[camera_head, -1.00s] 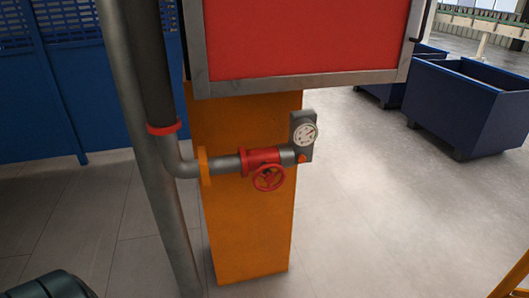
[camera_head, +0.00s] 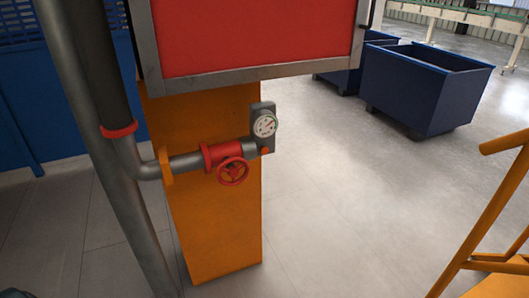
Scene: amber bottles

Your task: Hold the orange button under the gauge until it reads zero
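The round white gauge (camera_head: 265,126) is set in a grey housing at the end of the pipe, in front of an orange pillar. Its needle is too small to read. The small orange-red button (camera_head: 265,151) is just below the gauge. A red valve with a round handwheel (camera_head: 233,171) is on the pipe to the left of the button. Neither of my grippers can be made out in the head view, and nothing is touching the button.
The orange pillar (camera_head: 215,225) stands under a red panel (camera_head: 250,35) with a grey frame. A grey pipe (camera_head: 95,150) runs down on the left. Blue bins (camera_head: 425,90) stand at the back right. A yellow-orange railing (camera_head: 485,225) is at the right. Floor between is clear.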

